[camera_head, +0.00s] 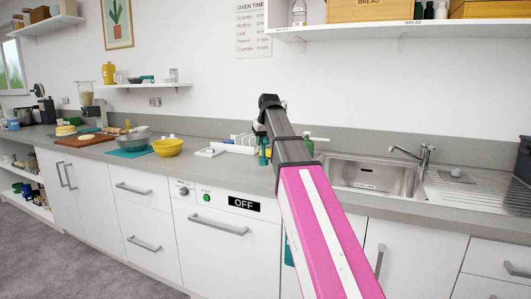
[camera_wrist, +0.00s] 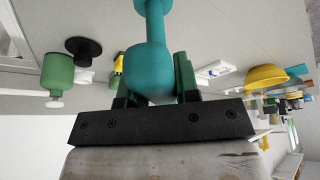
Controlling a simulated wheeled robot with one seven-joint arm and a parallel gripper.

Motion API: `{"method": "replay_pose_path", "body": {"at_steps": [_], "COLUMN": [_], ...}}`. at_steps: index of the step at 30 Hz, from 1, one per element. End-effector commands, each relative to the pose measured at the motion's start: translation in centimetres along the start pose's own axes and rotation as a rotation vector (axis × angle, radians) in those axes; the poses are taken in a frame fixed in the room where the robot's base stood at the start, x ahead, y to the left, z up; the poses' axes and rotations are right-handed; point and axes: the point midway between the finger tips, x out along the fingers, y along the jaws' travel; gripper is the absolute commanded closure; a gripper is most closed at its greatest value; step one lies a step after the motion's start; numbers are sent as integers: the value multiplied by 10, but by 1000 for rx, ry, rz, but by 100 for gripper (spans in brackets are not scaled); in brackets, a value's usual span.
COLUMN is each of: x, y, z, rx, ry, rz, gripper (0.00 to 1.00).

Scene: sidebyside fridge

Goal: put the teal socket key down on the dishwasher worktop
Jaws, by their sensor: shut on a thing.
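The teal socket key (camera_wrist: 150,68) is held between the green fingers of my gripper (camera_wrist: 158,82) in the wrist view. In the camera_head view its teal lower part (camera_head: 263,158) shows just left of my arm, over the front part of the worktop (camera_head: 236,172). I cannot tell whether it touches the surface. The dishwasher (camera_head: 228,240) is below, with a black OFF label and a green light. My arm hides much of the gripper in the camera_head view.
A white tray (camera_head: 209,153), a white rack (camera_head: 240,142) and a yellow bowl (camera_head: 168,147) stand left of the key. The sink (camera_head: 372,178) is to the right. A green bottle (camera_wrist: 58,75) stands nearby in the wrist view. The worktop's front strip is bare.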

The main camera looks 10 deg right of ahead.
Motion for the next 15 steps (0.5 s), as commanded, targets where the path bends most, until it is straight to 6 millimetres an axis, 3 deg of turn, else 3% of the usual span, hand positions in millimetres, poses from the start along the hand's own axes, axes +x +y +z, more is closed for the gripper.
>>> {"method": "replay_pose_path", "body": {"at_steps": [4, 10, 15], "x": [10, 21, 42], "y": [12, 14, 14], "z": [-3, 1, 11], "rx": [0, -1, -1], "ry": [0, -1, -2], "rz": [0, 0, 0], "gripper": [100, 100, 100]}}
